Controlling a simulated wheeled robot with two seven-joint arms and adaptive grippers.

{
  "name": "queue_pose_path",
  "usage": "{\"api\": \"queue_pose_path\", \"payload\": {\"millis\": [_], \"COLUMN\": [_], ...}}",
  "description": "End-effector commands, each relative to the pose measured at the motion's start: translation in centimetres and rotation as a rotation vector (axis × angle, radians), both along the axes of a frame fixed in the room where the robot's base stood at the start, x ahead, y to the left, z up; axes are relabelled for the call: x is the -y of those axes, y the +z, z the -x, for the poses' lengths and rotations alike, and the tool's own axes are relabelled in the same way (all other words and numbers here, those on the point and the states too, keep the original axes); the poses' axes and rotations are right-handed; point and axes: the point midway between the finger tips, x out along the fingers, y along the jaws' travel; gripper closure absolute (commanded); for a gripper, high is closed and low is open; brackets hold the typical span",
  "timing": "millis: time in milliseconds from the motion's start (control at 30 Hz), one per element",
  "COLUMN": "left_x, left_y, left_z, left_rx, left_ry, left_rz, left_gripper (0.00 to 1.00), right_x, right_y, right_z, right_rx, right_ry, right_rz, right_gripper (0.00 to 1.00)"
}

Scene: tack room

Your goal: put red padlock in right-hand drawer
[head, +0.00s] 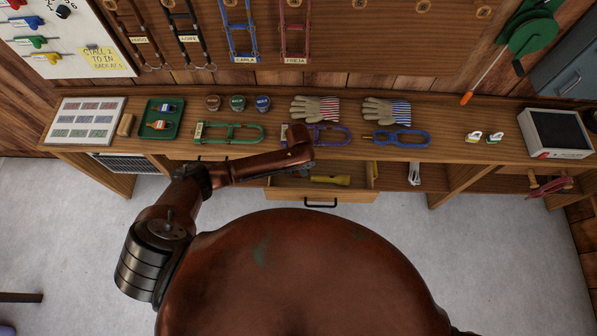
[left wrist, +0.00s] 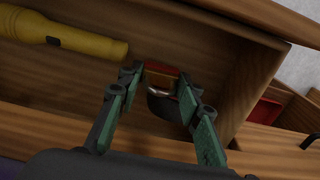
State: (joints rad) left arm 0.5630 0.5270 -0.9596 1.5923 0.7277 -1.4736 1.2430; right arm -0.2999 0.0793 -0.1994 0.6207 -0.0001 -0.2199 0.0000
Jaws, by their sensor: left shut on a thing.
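In the left wrist view my left gripper (left wrist: 162,88) is shut on the red padlock (left wrist: 161,69). Only a red strip and part of a metal shackle show between the fingers, and the fingers hide the rest. The gripper is over the inside of the open right-hand drawer (left wrist: 196,55), near one of its corners. In the head view this drawer (head: 322,196) is pulled out below the counter, and my left arm's end hides its left part. I cannot tell whether the padlock touches the drawer's floor. My right gripper is not in view.
A yellow flashlight (left wrist: 60,33) lies in the same drawer. Beside the drawer, another compartment holds something red (left wrist: 265,111).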

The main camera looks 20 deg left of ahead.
Motion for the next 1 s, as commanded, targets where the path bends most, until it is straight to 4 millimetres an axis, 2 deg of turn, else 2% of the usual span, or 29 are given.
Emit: {"api": "queue_pose_path", "payload": {"millis": [100,500,533,767,1000], "left_x": [0.11,0.13,0.10,0.10,0.10], "left_y": [-1.22,-1.56,-1.58,-1.57,-1.55], "left_z": [-0.07,-0.06,-0.04,-0.04,-0.05], "left_rx": [0.001,0.002,0.002,0.001,0.001], "left_ry": [-0.001,0.000,0.000,0.000,-0.001], "left_rz": [0.001,0.002,0.002,0.001,0.001], "left_gripper": [0.97,0.97,0.66,0.50,0.50], "right_x": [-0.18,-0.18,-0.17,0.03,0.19], "right_y": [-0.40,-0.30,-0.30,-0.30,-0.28], "right_z": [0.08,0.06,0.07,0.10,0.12], "right_rx": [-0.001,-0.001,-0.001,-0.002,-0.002], "right_ry": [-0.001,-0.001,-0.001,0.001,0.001], "right_rz": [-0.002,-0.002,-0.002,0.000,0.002], "right_gripper": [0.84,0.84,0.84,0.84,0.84]}}
